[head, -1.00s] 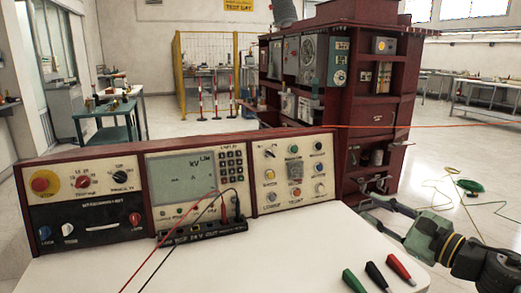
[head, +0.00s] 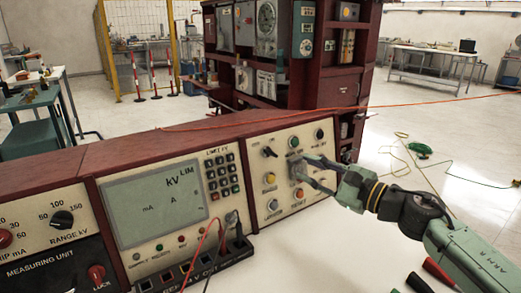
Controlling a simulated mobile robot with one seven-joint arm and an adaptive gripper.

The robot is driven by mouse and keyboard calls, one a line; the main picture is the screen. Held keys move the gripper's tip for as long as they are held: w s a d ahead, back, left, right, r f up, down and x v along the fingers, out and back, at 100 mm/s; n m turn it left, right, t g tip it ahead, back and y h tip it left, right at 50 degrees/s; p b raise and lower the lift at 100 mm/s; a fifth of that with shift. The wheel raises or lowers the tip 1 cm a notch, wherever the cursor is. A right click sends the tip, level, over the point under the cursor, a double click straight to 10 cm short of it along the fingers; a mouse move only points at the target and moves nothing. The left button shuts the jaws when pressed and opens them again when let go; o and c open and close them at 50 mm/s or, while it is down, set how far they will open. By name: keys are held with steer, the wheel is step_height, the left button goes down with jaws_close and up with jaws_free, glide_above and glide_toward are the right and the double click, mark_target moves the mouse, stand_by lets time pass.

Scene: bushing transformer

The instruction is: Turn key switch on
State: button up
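The control panel (head: 250,150) on the right of the console carries several knobs and buttons. A small dark, tilted control (head: 269,152) at its upper left looks like the key switch; its exact position is too small to tell. My gripper (head: 303,168) reaches in from the right with its two fingers spread apart and nothing visible between them. The fingertips are in front of the panel's middle, to the right of and slightly below that control. They partly hide the panel's centre. I cannot tell whether they touch the panel.
A green button (head: 293,142), a black knob (head: 320,134), a yellow button (head: 269,178) and an orange button (head: 299,194) surround the gripper. Red and black leads plug into a socket strip (head: 190,272) in front. The white tabletop (head: 310,245) is mostly clear.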

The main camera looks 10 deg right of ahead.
mark_target(276, 155)
steer(key=p+x, duration=0.3)
steer(key=x, duration=0.6)
steer(key=shift+w+a+r, duration=0.1)
steer(key=shift+w+a, duration=0.45)
steer(key=shift+w, duration=0.2)
steer(key=shift+c, duration=0.5)
jaws_close()
